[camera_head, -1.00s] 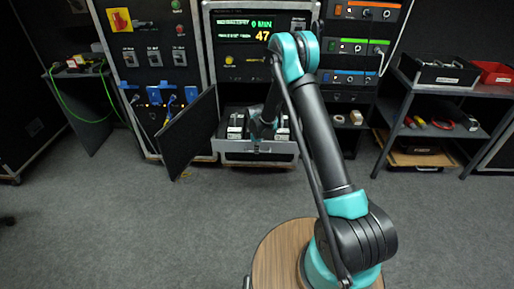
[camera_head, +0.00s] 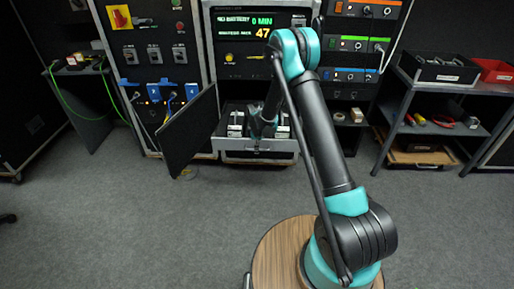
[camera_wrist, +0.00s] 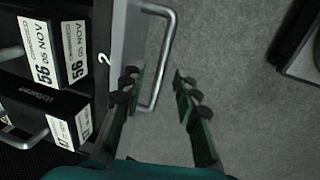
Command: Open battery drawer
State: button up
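The battery drawer (camera_head: 232,145) stands pulled out below the display in the head view. Its grey front (camera_wrist: 130,40), marked 2, also shows in the wrist view. A metal bar handle (camera_wrist: 167,45) stands out from that front. Black batteries with white labels (camera_wrist: 50,50) lie inside; one label reads 56 05 NOV. My gripper (camera_wrist: 158,82) is open, one finger near the drawer front and the other on the outer side of the bar. I cannot tell whether either finger touches it. In the head view my arm hides part of the drawer.
A dark cabinet door (camera_head: 190,132) hangs open left of the drawer. A lit display (camera_head: 245,27) is above. A metal shelf unit (camera_head: 440,85) with bins and tools stands at the right. The grey floor (camera_head: 120,225) in front is clear.

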notch_tip(320, 180, up, 12)
jog(key=s, duration=0.2)
jog(key=shift+s+f, duration=0.15)
jog(key=shift+s, duration=0.05)
dwell(0.4)
jog(key=s+d+r+m, duration=0.8)
jog(key=s+d+r, duration=0.3)
jog(key=s+d, duration=0.3)
jog(key=s+d+m+t, duration=0.1)
jog(key=s+d+m, duration=0.3)
jog(key=s, duration=0.6)
jog(key=s+d+m+t, duration=0.1)
jog(key=s+d+m, duration=0.4)
jog(key=s, duration=0.6)
jog(key=shift+d+f+m, duration=0.15)
jog(key=shift+f+m, duration=0.15)
jog(key=shift+m, duration=0.2)
jog(key=shift+w, duration=0.1)
dwell(2.6)
